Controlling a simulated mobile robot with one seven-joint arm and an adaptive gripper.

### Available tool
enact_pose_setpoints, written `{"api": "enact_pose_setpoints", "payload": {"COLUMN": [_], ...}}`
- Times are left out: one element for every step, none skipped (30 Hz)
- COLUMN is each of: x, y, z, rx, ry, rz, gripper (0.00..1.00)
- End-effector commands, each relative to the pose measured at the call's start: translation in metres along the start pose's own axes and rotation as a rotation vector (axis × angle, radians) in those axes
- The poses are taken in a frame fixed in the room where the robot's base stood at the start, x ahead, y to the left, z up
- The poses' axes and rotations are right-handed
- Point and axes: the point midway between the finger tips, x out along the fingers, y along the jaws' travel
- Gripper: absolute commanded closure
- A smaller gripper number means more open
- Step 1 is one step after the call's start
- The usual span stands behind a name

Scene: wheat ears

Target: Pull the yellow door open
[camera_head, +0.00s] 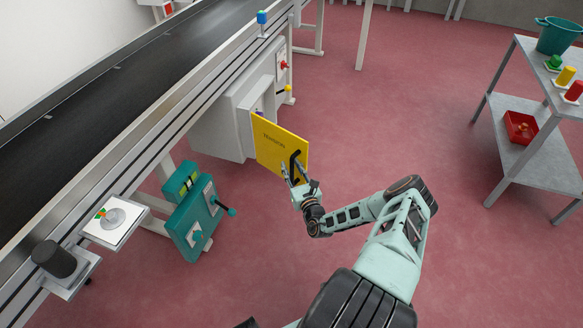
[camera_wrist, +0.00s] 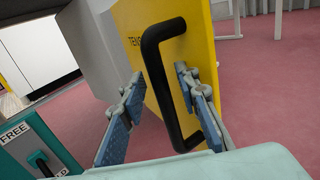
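The yellow door (camera_head: 273,150), lettered TENSION, stands swung out from the grey cabinet (camera_head: 222,125) under the conveyor. It also fills the upper middle of the wrist view (camera_wrist: 198,62). Its black handle (camera_wrist: 152,62) is an upright bar on the door's outer face. My gripper (camera_head: 292,173) is at the handle, near the door's free edge. In the wrist view my gripper's fingers (camera_wrist: 159,75) are spread on either side of the handle, with gaps visible to the bar. In the head view the fingers partly hide the handle.
A teal box (camera_head: 190,222) with a lever stands left of the door; its FREE label (camera_wrist: 15,133) shows in the wrist view. The conveyor (camera_head: 110,90) runs along the left. A grey shelf (camera_head: 540,155) stands at right. Red floor (camera_head: 400,130) between is clear.

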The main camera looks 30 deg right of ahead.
Motion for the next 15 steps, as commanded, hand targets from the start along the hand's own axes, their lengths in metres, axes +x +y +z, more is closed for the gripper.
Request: {"api": "enact_pose_setpoints", "payload": {"x": [0.000, 0.000, -0.001, -0.001, -0.003, -0.005, -0.008, -0.012, -0.018, -0.022, -0.027, -0.035, -0.040, -0.045, -0.052], "y": [-0.001, -0.001, -0.001, -0.001, -0.001, -0.002, -0.002, -0.002, -0.002, -0.002, -0.001, -0.002, -0.001, -0.001, -0.001], "z": [0.000, 0.000, -0.001, -0.001, -0.001, -0.001, -0.001, -0.001, -0.001, -0.001, -0.001, -0.001, -0.001, 0.000, 0.000], "rx": [0.000, 0.000, 0.000, 0.000, 0.000, 0.000, 0.000, 0.001, 0.002, 0.002, 0.002, 0.001, 0.001, 0.001, 0.002], "ry": [0.000, 0.000, 0.001, 0.001, 0.001, 0.001, 0.001, 0.002, 0.002, 0.002, 0.002, 0.002, 0.002, 0.002, 0.001], "rz": [-0.001, -0.001, -0.002, -0.002, -0.002, -0.002, -0.003, -0.003, -0.003, -0.002, -0.002, -0.002, -0.002, -0.001, -0.002], "gripper": [0.71, 0.71, 0.71, 0.71, 0.71, 0.71, 0.71, 0.71, 0.71, 0.71, 0.71, 0.71, 0.71, 0.71, 0.71]}}
